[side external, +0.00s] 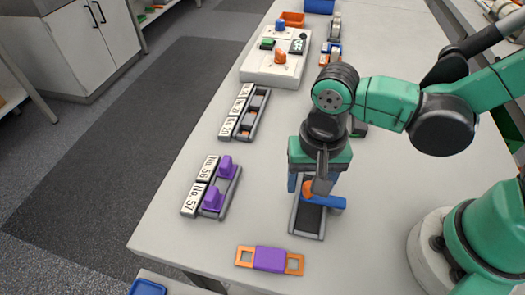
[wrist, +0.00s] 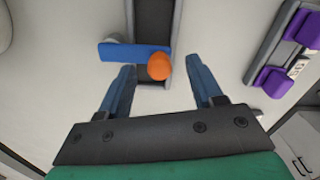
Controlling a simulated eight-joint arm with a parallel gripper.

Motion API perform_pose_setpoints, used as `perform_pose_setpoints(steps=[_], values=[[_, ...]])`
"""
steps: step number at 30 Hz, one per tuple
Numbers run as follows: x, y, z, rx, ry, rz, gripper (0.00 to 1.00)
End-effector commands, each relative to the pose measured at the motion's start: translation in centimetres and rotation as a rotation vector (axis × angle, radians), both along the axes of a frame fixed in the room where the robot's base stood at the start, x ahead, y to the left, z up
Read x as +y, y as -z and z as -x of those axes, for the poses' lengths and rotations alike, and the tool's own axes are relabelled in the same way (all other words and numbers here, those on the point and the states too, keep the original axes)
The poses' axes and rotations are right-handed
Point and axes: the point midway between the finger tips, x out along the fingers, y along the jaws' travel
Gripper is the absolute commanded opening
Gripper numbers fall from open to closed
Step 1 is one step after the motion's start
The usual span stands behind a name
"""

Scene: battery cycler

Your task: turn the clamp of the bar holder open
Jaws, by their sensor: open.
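The bar holder (side external: 308,223) is a dark channel with grey rails on the white table, and it also shows in the wrist view (wrist: 152,20). Its clamp is a blue bar (wrist: 128,51) with a round orange knob (wrist: 159,66) at one end. The clamp (side external: 330,203) lies across the channel and sticks out past one rail. My gripper (side external: 308,187) points down over the holder, open and empty. In the wrist view its blue fingers (wrist: 162,80) stand on either side of the knob, with gaps on both sides. Whether the fingertips are at knob height is unclear.
A purple bar with orange ends (side external: 270,260) lies in front of the holder. Left stands a rack with purple pieces (side external: 228,190) and number labels. Behind it is another labelled rack (side external: 256,115). A white panel with coloured knobs (side external: 270,70) is farther back.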

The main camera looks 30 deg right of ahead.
Motion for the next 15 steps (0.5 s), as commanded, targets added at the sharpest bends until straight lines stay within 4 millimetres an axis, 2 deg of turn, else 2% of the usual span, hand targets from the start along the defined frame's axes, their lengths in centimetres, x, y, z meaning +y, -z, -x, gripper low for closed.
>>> perform_pose_setpoints(steps=[12,14,15], values=[[-0.04,0.69,0.03,-0.001,0.000,-0.001,0.60],[-0.04,0.69,0.03,-0.001,0.000,-0.001,0.45],[-0.04,0.68,0.03,-0.001,0.000,-0.001,0.34]])
